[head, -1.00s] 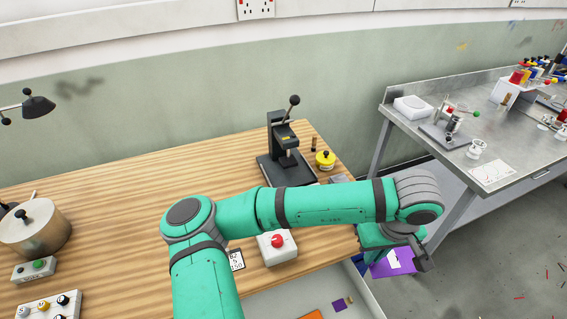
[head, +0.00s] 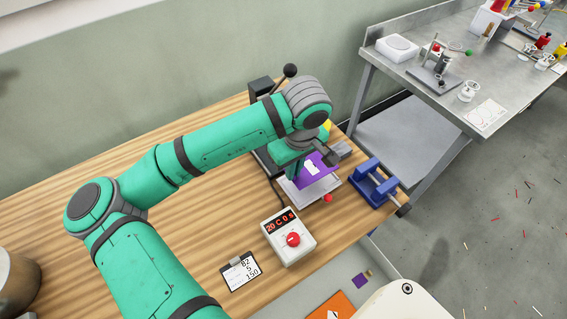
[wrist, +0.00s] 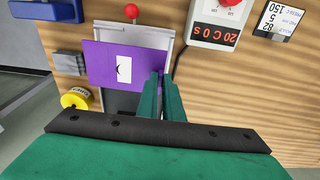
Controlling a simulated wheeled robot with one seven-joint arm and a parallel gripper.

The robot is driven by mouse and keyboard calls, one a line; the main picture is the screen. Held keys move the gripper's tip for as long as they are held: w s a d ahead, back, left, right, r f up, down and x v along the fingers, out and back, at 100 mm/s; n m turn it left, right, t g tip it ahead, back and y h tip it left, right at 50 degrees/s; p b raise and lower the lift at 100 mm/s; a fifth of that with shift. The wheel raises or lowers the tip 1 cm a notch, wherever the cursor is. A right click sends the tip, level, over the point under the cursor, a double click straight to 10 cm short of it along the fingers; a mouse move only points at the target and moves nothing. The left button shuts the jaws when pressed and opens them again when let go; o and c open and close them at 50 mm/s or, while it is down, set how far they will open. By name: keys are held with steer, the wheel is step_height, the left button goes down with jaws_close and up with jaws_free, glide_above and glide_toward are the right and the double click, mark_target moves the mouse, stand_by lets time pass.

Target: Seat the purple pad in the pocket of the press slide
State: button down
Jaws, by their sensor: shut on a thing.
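The purple pad (head: 318,178) is a flat sheet with a white label; it also shows in the wrist view (wrist: 102,72). My gripper (wrist: 161,80) is shut on the pad's right edge in the wrist view. In the head view, my gripper (head: 299,172) is partly hidden by my arm. The pad is over the pale press slide (head: 294,197), which has a red knob (head: 328,198) at its front. The slide (wrist: 140,31) shows beyond the pad in the wrist view. The pad covers most of it, so its pocket is hidden; I cannot tell whether they touch.
The dark press (head: 261,88) stands behind my arm, with its black-knobbed lever up. A blue vise (head: 374,184) is right of the slide. A controller box (head: 288,238) reading "20 C 0 s" and a number card (head: 240,272) lie in front.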

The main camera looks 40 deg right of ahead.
mark_target(294, 182)
steer(key=shift+w+a+f, duration=0.1)
steer(key=shift+w+f, duration=0.05)
steer(key=shift+f, duration=0.15)
steer(key=shift+s+f, duration=0.35)
steer(key=shift+f, duration=0.3)
steer(key=shift+a+f, duration=0.2)
steer(key=shift+f, duration=0.45)
steer(key=shift+s+d+f, duration=0.1)
steer(key=shift+d+f, duration=0.05)
steer(key=shift+f, duration=0.55)
steer(key=shift+f, duration=0.75)
stand_by(0.7)
steer(key=c, duration=1.8)
jaws_free()
steer(key=shift+c, duration=0.2)
steer(key=shift+r, duration=0.15)
